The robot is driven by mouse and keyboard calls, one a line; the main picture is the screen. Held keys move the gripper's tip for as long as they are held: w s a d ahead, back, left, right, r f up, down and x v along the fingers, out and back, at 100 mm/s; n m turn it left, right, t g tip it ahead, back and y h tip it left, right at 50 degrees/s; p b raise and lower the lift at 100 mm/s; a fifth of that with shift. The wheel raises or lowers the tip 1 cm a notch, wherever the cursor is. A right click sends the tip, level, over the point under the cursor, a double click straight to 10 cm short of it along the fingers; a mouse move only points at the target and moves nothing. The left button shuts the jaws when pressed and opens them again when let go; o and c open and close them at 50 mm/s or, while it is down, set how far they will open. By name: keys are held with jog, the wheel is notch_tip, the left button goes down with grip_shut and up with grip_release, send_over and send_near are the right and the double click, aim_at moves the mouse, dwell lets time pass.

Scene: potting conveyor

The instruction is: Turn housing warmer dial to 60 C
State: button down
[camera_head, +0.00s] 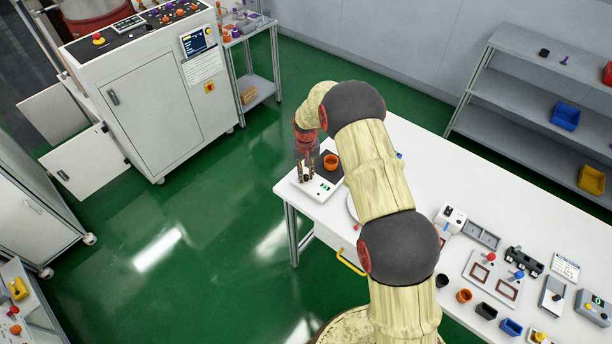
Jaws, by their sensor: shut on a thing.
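The housing warmer (315,191) is a low white unit at the left end of the white bench. It has a dark top plate, and a small green display (325,186) on its front panel. An orange cup-shaped housing (331,161) sits on the dark plate. My gripper (305,177) points down at the left part of the front panel, beside the display. It is shut on the dial, which is mostly hidden by the fingers. The dial's mark and the display's digits are too small to read.
The white bench (425,160) carries small cups, fixtures and devices at its right end. My arm crosses over the bench and hides part of it. A grey shelf (530,95) stands behind, and a control cabinet (155,100) stands at the left. Green floor is clear between.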

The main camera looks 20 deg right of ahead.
aim_at(306, 176)
jog(key=m+b, duration=0.1)
jog(key=m, duration=0.3)
jog(key=shift+m, duration=0.3)
jog(key=m, duration=0.3)
jog(key=shift+m, duration=0.4)
jog(key=m+b, duration=0.1)
jog(key=m, duration=0.3)
jog(key=shift+r, duration=0.1)
jog(key=m, duration=0.4)
jog(key=shift+w, duration=0.1)
jog(key=shift+m, duration=0.5)
jog(key=c, duration=1.7)
grip_release()
jog(key=shift+c, duration=0.2)
jog(key=shift+o, duration=0.3)
notch_tip(306, 176, up, 12)
